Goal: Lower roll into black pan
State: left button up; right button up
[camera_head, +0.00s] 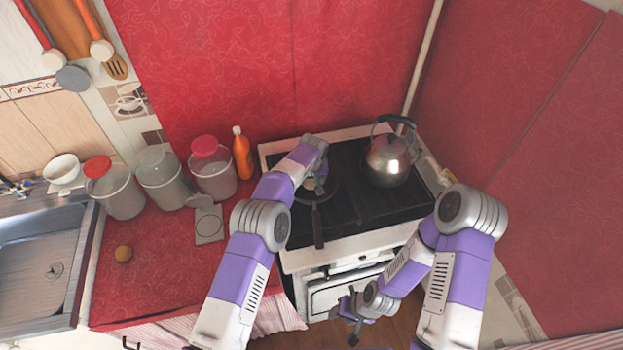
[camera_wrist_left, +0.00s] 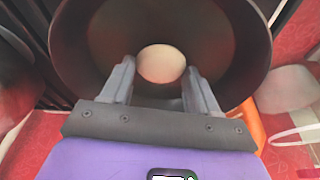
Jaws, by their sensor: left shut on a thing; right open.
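My left gripper (camera_wrist_left: 160,85) is shut on a pale, rounded roll (camera_wrist_left: 162,63), seen between its two fingers in the left wrist view. The roll is over the inside of the black pan (camera_wrist_left: 215,35); I cannot tell whether it touches the bottom. In the head view the pan (camera_head: 318,215) sits on the left part of the stove, its handle toward the front. My left arm hides much of it, and a bit of the roll (camera_head: 310,184) shows beside the wrist. My right gripper (camera_head: 353,322) is open and empty, low in front of the stove.
A steel kettle (camera_head: 388,160) stands on the stove (camera_head: 400,205) right of the pan. An orange bottle (camera_head: 242,153) and several lidded jars (camera_head: 213,170) stand to the left.

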aim_at(312, 188)
pick_arm(q)
jog(key=shift+f, duration=0.15)
jog(key=o, duration=1.1)
jog(key=shift+o, duration=0.2)
jog(key=shift+v, duration=3.85)
